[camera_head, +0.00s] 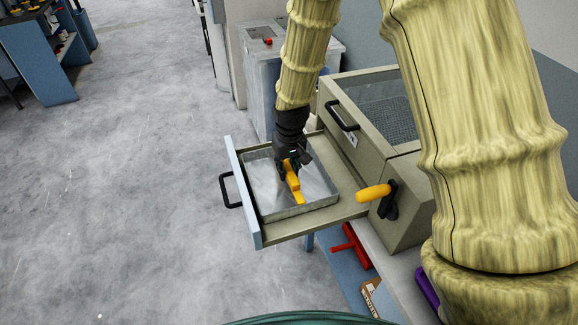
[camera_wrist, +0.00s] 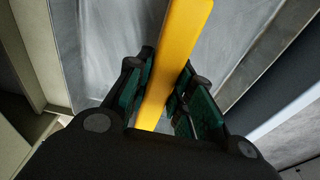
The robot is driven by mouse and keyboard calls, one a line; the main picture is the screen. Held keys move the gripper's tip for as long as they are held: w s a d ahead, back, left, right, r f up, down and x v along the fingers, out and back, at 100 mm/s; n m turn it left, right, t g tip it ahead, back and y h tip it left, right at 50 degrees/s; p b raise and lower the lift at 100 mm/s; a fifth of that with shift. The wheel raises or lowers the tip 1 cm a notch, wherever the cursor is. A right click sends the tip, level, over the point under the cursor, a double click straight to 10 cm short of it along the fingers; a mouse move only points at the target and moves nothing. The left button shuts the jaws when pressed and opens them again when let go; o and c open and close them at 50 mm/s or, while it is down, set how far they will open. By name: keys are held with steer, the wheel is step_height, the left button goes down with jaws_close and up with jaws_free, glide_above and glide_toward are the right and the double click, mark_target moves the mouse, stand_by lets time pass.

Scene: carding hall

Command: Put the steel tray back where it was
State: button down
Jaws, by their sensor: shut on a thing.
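The steel tray (camera_head: 319,207) lies inside the pulled-out drawer (camera_head: 334,222) of the beige cabinet. Its grey floor also shows in the wrist view (camera_wrist: 115,45). A yellow bar (camera_head: 297,193) runs over the tray, and it crosses between my fingers in the wrist view (camera_wrist: 176,50). My gripper (camera_head: 291,171) points down over the tray and is shut on this yellow bar. I cannot tell whether the bar is fixed to the tray as its handle. The far part of the tray is partly hidden by my wrist.
The drawer's blue front with a black handle (camera_head: 229,190) faces left. A yellow-handled lever (camera_head: 374,193) sticks out from the cabinet. A red tool (camera_head: 351,245) lies on a lower shelf. A grey box (camera_head: 263,85) stands behind.

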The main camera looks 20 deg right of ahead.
steer(key=shift+a, duration=0.1)
steer(key=c, duration=1.3)
jaws_free()
steer(key=shift+f, duration=0.1)
steer(key=shift+o, duration=0.2)
step_height(320, 180, up, 12)
steer(key=s+b, duration=0.1)
steer(key=b, duration=0.2)
steer(key=shift+s, duration=0.2)
